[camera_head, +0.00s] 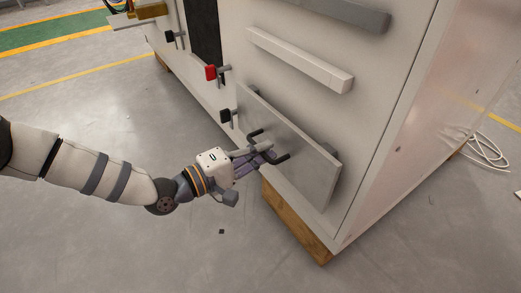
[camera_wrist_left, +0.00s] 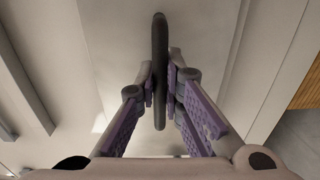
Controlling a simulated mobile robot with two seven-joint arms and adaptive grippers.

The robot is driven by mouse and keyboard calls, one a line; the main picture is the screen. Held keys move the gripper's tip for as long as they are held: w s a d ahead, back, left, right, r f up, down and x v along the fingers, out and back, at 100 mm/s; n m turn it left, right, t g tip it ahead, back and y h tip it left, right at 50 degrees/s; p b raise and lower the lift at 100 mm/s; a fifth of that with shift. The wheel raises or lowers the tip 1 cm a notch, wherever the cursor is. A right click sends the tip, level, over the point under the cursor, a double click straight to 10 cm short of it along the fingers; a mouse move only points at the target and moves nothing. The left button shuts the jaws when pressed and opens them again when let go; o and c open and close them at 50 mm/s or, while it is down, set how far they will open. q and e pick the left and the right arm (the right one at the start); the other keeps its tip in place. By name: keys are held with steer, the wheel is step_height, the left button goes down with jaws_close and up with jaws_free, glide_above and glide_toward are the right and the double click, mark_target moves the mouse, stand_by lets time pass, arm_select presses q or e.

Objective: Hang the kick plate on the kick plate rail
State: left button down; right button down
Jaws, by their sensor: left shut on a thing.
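The kick plate (camera_head: 310,170) is a flat grey panel low against the front of the white cabinet, tilted in the picture, with a dark handle (camera_head: 282,158) on its face. My left gripper (camera_head: 262,152) is shut on this handle. In the left wrist view the purple-padded fingers (camera_wrist_left: 160,85) close around the dark handle bar (camera_wrist_left: 160,45), with the pale plate (camera_wrist_left: 215,30) behind it. A small grey end piece (camera_head: 331,149) shows behind the plate's top edge, perhaps the rail; the plate hides the rest, and I cannot tell whether they touch. My right gripper is not in view.
A white bar (camera_head: 300,59) and a grey bar (camera_head: 345,13) stick out from the cabinet above the plate. A red knob (camera_head: 211,72) and black knobs sit left of it. Wooden blocks (camera_head: 293,222) support the cabinet. White cable (camera_head: 486,150) lies right; the floor in front is mostly clear.

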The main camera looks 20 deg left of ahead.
arm_select(q)
steer(key=shift+w+d+r, duration=0.1)
steer(key=shift+d+r, duration=0.15)
steer(key=shift+r, duration=0.05)
steer(key=c, duration=1.7)
jaws_free()
steer(key=shift+d+f, duration=0.1)
steer(key=shift+o, duration=0.3)
steer(key=shift+f, duration=0.1)
